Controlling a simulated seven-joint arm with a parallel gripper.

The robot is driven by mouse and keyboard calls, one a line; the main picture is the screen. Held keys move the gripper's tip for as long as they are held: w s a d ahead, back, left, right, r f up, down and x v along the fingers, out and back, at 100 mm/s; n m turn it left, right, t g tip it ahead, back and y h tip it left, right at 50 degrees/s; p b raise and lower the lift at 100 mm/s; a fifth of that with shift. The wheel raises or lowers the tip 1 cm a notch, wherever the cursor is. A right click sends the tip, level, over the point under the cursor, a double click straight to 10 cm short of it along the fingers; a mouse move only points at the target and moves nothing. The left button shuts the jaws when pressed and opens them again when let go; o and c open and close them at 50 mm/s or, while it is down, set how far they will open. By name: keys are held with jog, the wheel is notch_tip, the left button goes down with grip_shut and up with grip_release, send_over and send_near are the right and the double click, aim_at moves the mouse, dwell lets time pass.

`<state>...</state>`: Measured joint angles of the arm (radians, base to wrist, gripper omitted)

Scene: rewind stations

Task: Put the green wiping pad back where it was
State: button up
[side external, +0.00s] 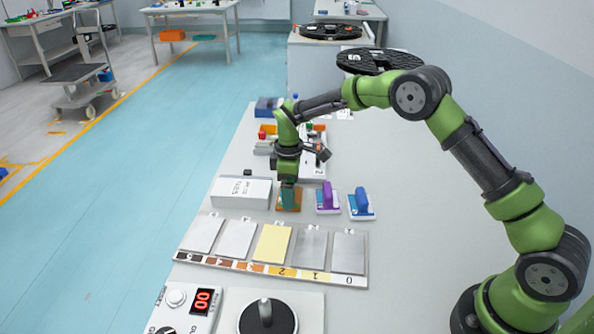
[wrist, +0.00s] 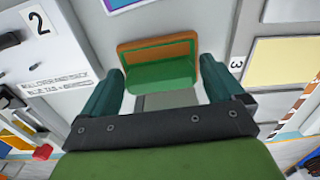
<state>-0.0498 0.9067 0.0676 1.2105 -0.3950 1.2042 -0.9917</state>
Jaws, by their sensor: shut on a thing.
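The green wiping pad shows in the wrist view (wrist: 162,76) as a green body with an orange-brown border and strip. My gripper (wrist: 163,88) has its teal fingers on either side of it and is shut on it. In the side view my gripper (side external: 288,205) points straight down at the table, with the pad's orange-brown part (side external: 298,202) showing around the fingertips. The pad is low, at table level; I cannot tell whether it touches the table. The fingers hide part of it in the side view.
A purple-handled pad (side external: 328,199) and a blue-handled pad (side external: 361,204) stand to the right. A white box (side external: 240,192) is close on the left. In front lies a rack of panels, with a yellow panel (side external: 273,243) in the middle. A dial box (side external: 187,308) and round turntable (side external: 267,318) are nearer.

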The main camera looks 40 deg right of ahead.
jog(key=shift+f, duration=0.15)
jog(key=o, duration=0.5)
jog(key=shift+o, duration=0.2)
notch_tip(320, 180, up, 12)
notch_tip(320, 180, up, 6)
jog(key=m+t, duration=0.1)
jog(key=m, duration=0.1)
send_over(300, 202)
jog(key=s+r+m+t+y, duration=0.15)
jog(key=s+r+m, duration=0.25)
jog(key=s+r, duration=0.45)
jog(key=s+f+m+t, duration=0.1)
jog(key=s+m+t, duration=0.1)
jog(key=s, duration=0.7)
jog(key=s+d+f+m+t, duration=0.1)
jog(key=s+f+m+t, duration=0.1)
jog(key=s+m, duration=0.3)
jog(key=s, duration=0.4)
jog(key=shift+f+t, duration=0.3)
jog(key=shift+t, duration=0.05)
